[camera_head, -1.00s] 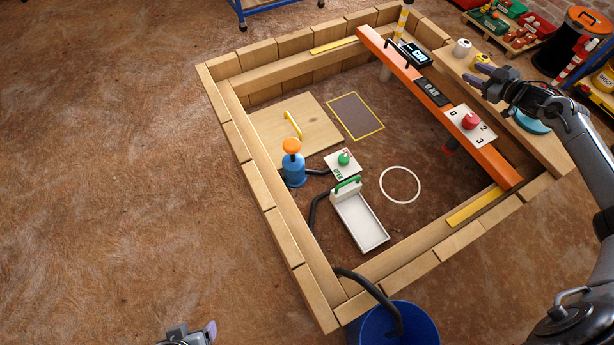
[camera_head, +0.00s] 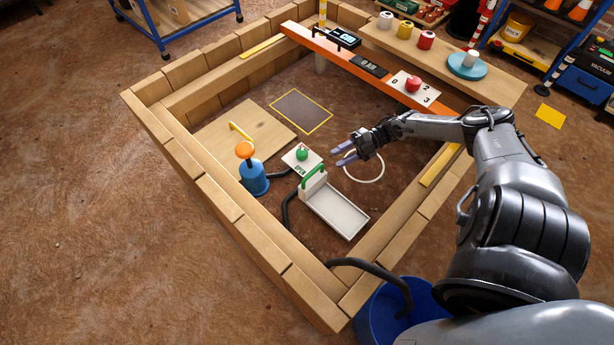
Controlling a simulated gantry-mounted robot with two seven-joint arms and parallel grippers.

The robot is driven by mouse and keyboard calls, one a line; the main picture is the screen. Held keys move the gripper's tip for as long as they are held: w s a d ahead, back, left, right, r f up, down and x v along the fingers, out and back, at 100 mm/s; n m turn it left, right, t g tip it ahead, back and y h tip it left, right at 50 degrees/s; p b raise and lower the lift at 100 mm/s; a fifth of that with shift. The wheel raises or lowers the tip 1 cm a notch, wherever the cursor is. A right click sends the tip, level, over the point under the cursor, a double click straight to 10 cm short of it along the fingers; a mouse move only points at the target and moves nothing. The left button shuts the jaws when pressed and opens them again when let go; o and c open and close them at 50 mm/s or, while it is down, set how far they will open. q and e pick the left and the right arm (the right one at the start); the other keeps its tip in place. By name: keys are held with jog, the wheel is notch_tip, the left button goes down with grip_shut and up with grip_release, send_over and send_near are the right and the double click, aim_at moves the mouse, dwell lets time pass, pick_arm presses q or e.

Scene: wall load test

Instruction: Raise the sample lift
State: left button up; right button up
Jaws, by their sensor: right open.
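My right gripper (camera_head: 338,154) is open and empty, with its fingers pointing left. In the picture it lies just right of a white plate with a green knob (camera_head: 302,153), and appears apart from it. A white tray with a green handle (camera_head: 337,209) lies below the gripper in the picture. A red knob (camera_head: 413,84) sits on a numbered white plate on the orange beam (camera_head: 310,41). A blue pump-like body with an orange top (camera_head: 252,172) stands at left. I cannot tell which of these is the sample lift. My left gripper is out of view.
A wooden wall (camera_head: 190,166) frames the dirt pit. A wooden board with a yellow handle (camera_head: 222,139) and a yellow-edged dark panel (camera_head: 300,111) lie inside. A white ring (camera_head: 374,179) lies partly behind my gripper. Several spools stand on the back plank (camera_head: 452,62). A blue bucket (camera_head: 372,318) stands in front.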

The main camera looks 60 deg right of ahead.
aim_at(319, 169)
jog(key=b+x, duration=0.2)
jog(key=x, duration=0.8)
jog(key=shift+a, duration=0.35)
grip_shut()
